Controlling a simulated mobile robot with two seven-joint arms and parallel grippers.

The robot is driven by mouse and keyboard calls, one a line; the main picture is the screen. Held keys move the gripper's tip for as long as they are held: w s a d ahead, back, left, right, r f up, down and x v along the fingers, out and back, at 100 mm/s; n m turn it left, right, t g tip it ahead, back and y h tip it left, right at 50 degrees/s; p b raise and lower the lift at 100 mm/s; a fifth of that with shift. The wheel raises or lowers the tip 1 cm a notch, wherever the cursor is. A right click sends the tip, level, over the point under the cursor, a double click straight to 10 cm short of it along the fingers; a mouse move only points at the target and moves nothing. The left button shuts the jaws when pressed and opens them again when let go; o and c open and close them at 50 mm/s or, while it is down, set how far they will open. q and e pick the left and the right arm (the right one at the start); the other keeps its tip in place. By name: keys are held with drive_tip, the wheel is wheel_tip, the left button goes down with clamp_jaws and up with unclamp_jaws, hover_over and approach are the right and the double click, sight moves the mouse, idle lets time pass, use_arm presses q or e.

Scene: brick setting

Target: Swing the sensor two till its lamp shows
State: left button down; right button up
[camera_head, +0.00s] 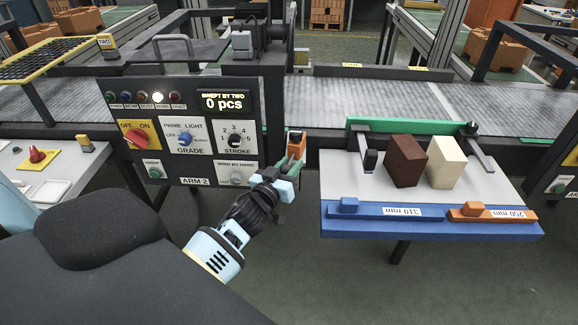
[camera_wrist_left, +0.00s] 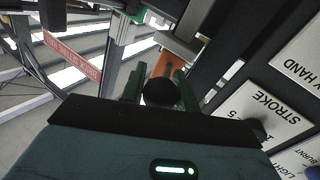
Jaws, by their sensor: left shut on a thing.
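My left gripper (camera_head: 291,166) is at the right edge of the ARM-2 control panel (camera_head: 188,172). It is shut on a black knob (camera_wrist_left: 159,93), which sits between the green fingers in the left wrist view. An orange piece (camera_head: 296,138) rises just beyond the fingers, and it also shows in the left wrist view (camera_wrist_left: 172,67). A small yellow-topped block marked TWO (camera_head: 106,44) stands behind the panel at upper left. I cannot tell which part is sensor two. In the panel's lamp row, one lamp (camera_head: 158,97) glows white; the others look dim. My right gripper is out of view.
The panel display (camera_head: 223,102) reads "SWEPT BY TWO 0 pcs". Right of my gripper, a grey table with a blue front rail (camera_head: 380,224) holds a dark brown block (camera_head: 406,160) and a cream block (camera_head: 445,161). A conveyor (camera_head: 395,103) runs behind.

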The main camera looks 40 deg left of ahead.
use_arm(q)
drive_tip(key=shift+w+d+n+g+y+b, duration=0.15)
drive_tip(key=shift+d+n+y+b, duration=0.2)
drive_tip(key=shift+y, duration=0.35)
drive_tip(key=shift+w+d+n+g+y+b, duration=0.15)
drive_tip(key=shift+n+y+b, duration=0.15)
drive_tip(key=shift+n+y, duration=0.35)
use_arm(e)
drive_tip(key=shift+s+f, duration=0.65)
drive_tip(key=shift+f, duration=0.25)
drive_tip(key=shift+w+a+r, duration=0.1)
use_arm(q)
drive_tip(key=c, duration=1.1)
unclamp_jaws()
drive_tip(key=shift+o, duration=0.2)
drive_tip(key=v, duration=0.8)
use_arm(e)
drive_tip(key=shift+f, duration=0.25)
